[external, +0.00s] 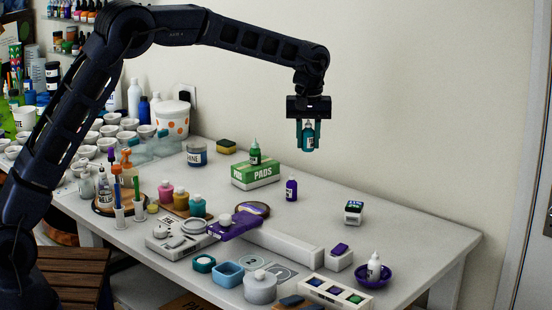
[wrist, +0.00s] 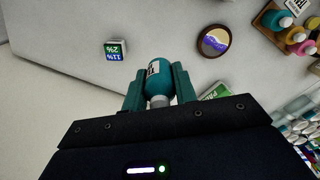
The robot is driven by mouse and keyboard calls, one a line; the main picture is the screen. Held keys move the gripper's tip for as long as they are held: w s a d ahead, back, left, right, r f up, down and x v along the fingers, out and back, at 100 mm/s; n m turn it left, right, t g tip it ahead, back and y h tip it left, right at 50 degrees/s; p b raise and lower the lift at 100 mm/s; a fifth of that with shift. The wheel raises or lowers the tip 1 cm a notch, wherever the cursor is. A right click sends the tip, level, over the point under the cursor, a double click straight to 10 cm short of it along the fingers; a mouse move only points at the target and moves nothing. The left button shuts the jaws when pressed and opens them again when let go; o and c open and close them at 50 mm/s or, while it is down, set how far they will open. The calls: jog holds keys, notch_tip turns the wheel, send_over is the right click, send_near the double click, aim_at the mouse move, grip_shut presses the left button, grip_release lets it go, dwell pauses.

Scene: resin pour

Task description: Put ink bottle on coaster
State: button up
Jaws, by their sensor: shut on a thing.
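A teal ink bottle (external: 308,140) with a pale tip hangs upright in my gripper (external: 308,128), high above the back of the table. In the wrist view the bottle (wrist: 158,76) sits between the two teal fingers of my gripper (wrist: 160,88), which are shut on it. The round coaster (external: 252,209) lies on the table, below and left of the gripper in the external view. It has a dark rim and a purple and gold face. A purple slab partly overlaps it in that view. In the wrist view the coaster (wrist: 213,41) is fully visible and bare.
A green pads box (external: 256,176) with a green bottle on top stands behind the coaster. A purple bottle (external: 291,189) stands right of it. A small digital cube (external: 353,212) is farther right. A long white bar (external: 290,245) lies in front. The table's right end is clear.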

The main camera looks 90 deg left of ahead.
jog(key=n, duration=0.1)
send_over(252, 209)
notch_tip(252, 209, down, 19)
jog(key=shift+f, duration=0.1)
dwell(0.4)
jog(key=shift+f, duration=0.15)
jog(key=o, duration=1)
jog(key=shift+c, duration=0.2)
notch_tip(252, 209, up, 12)
jog(key=shift+r, duration=0.2)
